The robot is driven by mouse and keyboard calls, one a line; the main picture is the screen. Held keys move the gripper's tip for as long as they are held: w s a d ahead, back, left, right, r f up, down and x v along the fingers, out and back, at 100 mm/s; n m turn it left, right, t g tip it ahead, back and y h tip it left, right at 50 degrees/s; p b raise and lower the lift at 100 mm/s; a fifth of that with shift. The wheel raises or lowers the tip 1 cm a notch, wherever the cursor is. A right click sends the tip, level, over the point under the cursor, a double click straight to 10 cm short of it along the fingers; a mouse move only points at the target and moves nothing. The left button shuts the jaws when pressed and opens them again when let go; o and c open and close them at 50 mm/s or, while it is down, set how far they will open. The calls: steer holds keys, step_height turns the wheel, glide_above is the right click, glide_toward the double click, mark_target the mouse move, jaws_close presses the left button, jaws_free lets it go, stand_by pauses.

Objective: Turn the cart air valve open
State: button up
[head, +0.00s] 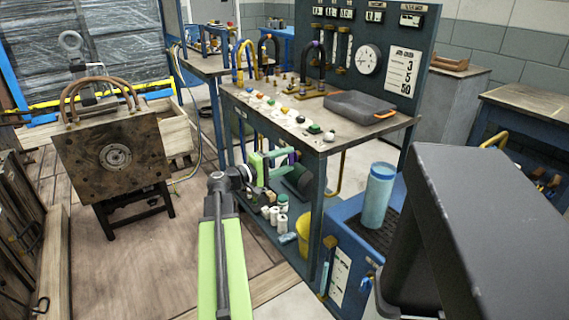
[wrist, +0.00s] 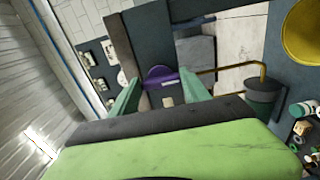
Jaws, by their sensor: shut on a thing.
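My gripper (head: 282,156) reaches under the top of the blue-framed cart (head: 372,142), with its green fingers pointing away from my arm. A small purple handle (wrist: 160,75), which looks like the air valve's, sits between the two fingers of my gripper (wrist: 160,88) in the wrist view. The fingers are shut on it. In the head view only a little purple shows by the fingertips, and the rest of the valve is hidden. I cannot tell how far the handle is turned.
A grey tray (head: 360,106) and several coloured knobs are on the cart top. White canisters (head: 275,216) and a yellow bucket (head: 303,238) stand below, near my arm. A brass pipe (wrist: 235,68) runs beside the fingers. A mould block (head: 113,155) stands at left; floor between is clear.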

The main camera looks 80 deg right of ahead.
steer(key=o, duration=1.4)
steer(key=v, duration=1.7)
steer(key=shift+w+a, duration=0.1)
steer(key=shift+a, duration=0.05)
